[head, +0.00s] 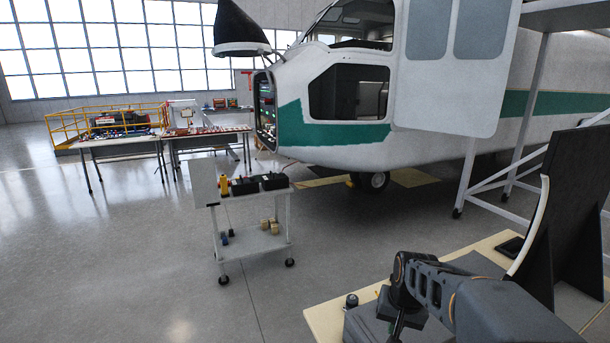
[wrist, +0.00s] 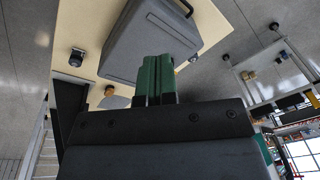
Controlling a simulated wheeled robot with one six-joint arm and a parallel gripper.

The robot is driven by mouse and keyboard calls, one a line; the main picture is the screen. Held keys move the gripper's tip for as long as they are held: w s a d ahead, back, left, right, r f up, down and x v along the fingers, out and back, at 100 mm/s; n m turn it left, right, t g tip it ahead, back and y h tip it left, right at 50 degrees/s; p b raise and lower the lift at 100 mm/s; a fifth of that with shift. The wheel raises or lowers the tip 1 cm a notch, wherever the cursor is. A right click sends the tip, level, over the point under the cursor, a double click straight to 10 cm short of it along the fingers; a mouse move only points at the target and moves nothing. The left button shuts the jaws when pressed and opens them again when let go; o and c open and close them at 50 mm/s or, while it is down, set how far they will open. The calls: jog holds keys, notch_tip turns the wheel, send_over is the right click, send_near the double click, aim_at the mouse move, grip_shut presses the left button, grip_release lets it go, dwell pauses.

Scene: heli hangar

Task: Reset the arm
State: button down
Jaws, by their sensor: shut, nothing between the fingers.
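My gripper (wrist: 157,60) shows in the wrist view as two green fingers lying side by side, shut with nothing between them. They point toward a grey case (wrist: 148,38) on a pale wooden tabletop (wrist: 90,25); I cannot tell whether they touch it. In the head view my arm is at the lower right, bent low over the wooden table (head: 322,318). The grey case (head: 362,325) shows there partly behind the arm. My fingers are not clear in the head view.
A dark upright panel (head: 545,220) rises at the right. A white cart (head: 250,240) holds tools, with a helicopter or aircraft (head: 340,95) behind. The floor at left is clear.

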jog(key=s+a+r+n+t, duration=0.1)
jog(key=s+r, duration=0.1)
jog(key=s, duration=0.4)
jog(key=s+a+r+n+t, duration=0.2)
jog(key=s+r, duration=0.1)
jog(key=s, duration=0.3)
jog(key=shift+s+a+r, duration=0.15)
jog(key=shift+a+r, duration=0.1)
jog(key=shift+r, duration=0.05)
